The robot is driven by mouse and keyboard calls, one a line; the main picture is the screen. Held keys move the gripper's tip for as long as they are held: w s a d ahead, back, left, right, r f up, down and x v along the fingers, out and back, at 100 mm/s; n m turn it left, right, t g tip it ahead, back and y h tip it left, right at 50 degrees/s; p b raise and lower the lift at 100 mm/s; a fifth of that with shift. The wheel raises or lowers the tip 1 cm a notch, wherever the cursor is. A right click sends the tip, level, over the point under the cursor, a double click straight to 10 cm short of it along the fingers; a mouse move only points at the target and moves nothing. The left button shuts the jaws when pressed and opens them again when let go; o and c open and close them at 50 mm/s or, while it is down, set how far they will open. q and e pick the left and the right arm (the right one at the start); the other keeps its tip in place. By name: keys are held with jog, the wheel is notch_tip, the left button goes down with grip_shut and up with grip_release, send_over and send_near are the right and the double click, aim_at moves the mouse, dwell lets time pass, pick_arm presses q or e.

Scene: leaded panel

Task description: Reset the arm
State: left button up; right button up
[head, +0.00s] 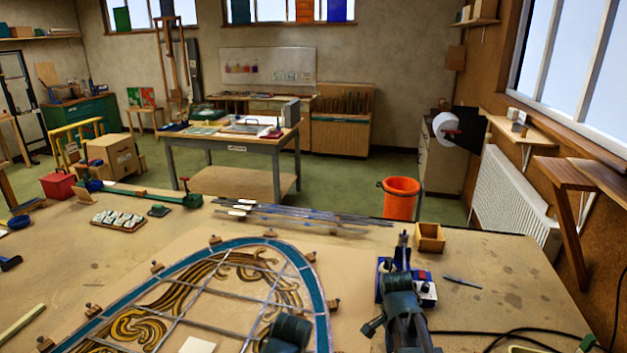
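My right arm (405,314) rises from the bottom edge, right of the panel. Its far end, where the narrow dark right gripper (403,250) appears to be, is seen end-on beside a blue, red and white device (424,287). I cannot tell whether its fingers are apart or whether they touch the device. A dark rounded part of my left arm (287,333) shows at the bottom edge, over the lower right of the leaded panel (222,290). The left gripper is not visible. The panel lies flat, with a blue border and amber scrolls.
Small wooden blocks (157,267) surround the panel. Lead strips (300,217) lie behind it. A small wooden box (430,237) and a pen-like tool (462,282) lie to the right, with a black cable (500,334) nearer. An orange bin (400,197) stands beyond the bench. The right bench corner is mostly clear.

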pick_arm(q)
notch_tip(320, 180, down, 5)
jog(key=b, duration=0.4)
jog(key=shift+f, duration=0.15)
pick_arm(e)
jog(key=s+a+f+n, duration=0.1)
jog(key=s+a+n, duration=0.2)
jog(key=a+n, duration=0.2)
jog(key=s+a+f+n, duration=0.2)
jog(key=s+a+n, duration=0.2)
jog(key=n, duration=0.3)
jog(key=s+a+f+n, duration=0.2)
jog(key=s+a+n, duration=0.1)
jog(key=a+n, duration=0.2)
jog(key=shift+s+a+f+n+t, duration=0.15)
jog(key=shift+a+n, duration=0.05)
jog(key=shift+a, duration=0.15)
jog(key=shift+s+a+f+n+t, duration=0.1)
jog(key=shift+s+a+n+t, duration=0.1)
jog(key=shift+a, duration=0.1)
